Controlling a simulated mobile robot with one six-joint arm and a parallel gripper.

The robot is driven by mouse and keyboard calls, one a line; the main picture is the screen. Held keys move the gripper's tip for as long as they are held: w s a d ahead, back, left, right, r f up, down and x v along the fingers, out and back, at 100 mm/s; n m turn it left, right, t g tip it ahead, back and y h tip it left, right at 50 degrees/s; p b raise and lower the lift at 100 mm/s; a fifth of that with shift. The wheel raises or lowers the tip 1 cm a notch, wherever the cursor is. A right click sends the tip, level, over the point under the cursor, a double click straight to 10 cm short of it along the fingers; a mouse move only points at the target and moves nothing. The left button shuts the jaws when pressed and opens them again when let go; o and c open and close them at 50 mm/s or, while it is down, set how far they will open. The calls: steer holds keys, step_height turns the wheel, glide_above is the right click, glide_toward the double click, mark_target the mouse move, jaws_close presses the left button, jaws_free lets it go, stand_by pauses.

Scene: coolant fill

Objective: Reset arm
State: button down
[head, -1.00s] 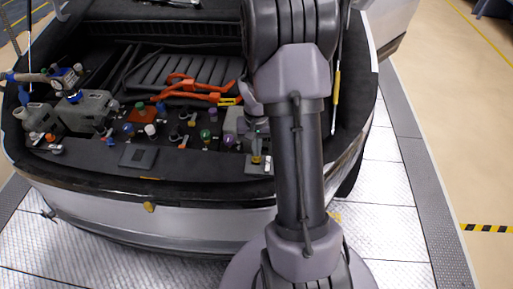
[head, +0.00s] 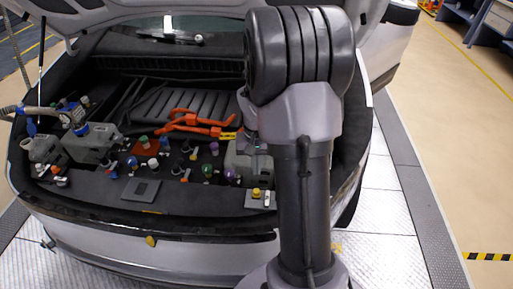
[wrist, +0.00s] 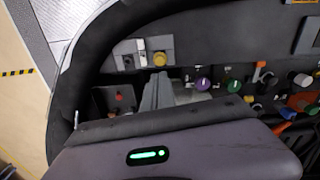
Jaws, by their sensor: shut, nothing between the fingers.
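My arm (head: 303,200) stands upright in front of the open car bay in the head view. Its elbow is at the top, and it hides part of the bay's right side. My gripper (wrist: 160,78) shows in the wrist view as narrow grey fingers, closed together with nothing between them. It hangs over the right part of the bay, near a yellow cap (wrist: 160,59) and a purple cap (wrist: 203,84). I cannot tell its height above them. In the head view the gripper is mostly hidden beside and behind the arm.
Grey reservoirs (head: 92,142) with a blue cap stand at the bay's left. Orange cables (head: 190,124) cross the middle, with several coloured caps in front. The raised lid is overhead. Open floor (head: 440,140) lies to the right.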

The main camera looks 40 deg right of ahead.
step_height(320, 180, up, 11)
steer(key=p, duration=0.3)
steer(key=s+a+r+n+t+b, duration=0.25)
steer(key=a+b, duration=0.45)
steer(key=a, duration=0.8)
steer(key=s+a+n+t+y+b, duration=0.1)
steer(key=s+a+t+y+b, duration=0.1)
steer(key=s+a, duration=0.8)
steer(key=shift+a+f+t+b, duration=0.45)
steer(key=shift+a+t+b, duration=0.2)
steer(key=shift+a+b, duration=0.5)
